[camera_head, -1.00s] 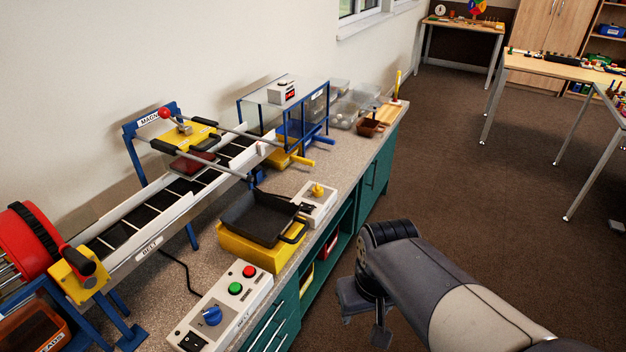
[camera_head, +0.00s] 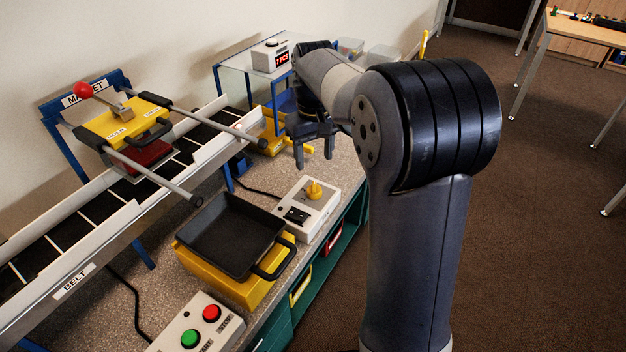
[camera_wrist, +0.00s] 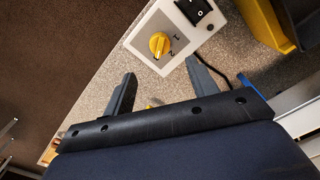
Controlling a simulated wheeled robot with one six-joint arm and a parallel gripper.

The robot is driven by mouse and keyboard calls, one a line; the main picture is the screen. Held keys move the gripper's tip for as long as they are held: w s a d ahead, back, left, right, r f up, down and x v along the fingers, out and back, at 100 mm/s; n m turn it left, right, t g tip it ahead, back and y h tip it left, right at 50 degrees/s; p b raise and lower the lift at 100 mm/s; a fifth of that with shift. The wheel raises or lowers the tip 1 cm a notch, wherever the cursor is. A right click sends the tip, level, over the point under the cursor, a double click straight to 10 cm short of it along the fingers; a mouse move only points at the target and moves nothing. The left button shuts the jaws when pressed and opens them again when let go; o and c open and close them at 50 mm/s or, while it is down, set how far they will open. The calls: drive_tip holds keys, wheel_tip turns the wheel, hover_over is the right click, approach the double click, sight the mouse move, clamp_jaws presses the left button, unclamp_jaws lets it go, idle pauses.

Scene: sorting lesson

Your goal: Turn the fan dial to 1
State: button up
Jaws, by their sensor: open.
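The fan control box (camera_head: 325,206) is a pale box on the counter with a yellow dial (camera_head: 314,190) and a black rocker switch (camera_head: 297,215). In the wrist view the yellow dial (camera_wrist: 160,44) shows at the top centre, with marks beside it, a 2 among them; the black switch (camera_wrist: 194,9) is beyond it. My gripper (camera_head: 315,160) is open and empty. It hangs above and a little behind the box in the head view, apart from the dial. In the wrist view its fingers (camera_wrist: 160,88) point toward the dial's side of the box.
A black tray (camera_head: 232,236) on a yellow stand (camera_head: 222,276) sits left of the box. The belt (camera_head: 100,207) and yellow magnet carriage (camera_head: 125,122) are farther left. A clear-sided case with a display box (camera_head: 271,56) stands behind. A red and green button box (camera_head: 200,322) is in front.

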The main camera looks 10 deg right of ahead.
sight(314, 186)
wheel_tip(314, 186, down, 10)
drive_tip(key=shift+s+r+b, duration=0.1)
drive_tip(key=shift+r+b, duration=0.05)
drive_tip(key=shift+b, duration=0.9)
drive_tip(key=c, duration=1)
drive_tip(key=shift+o, duration=0.2)
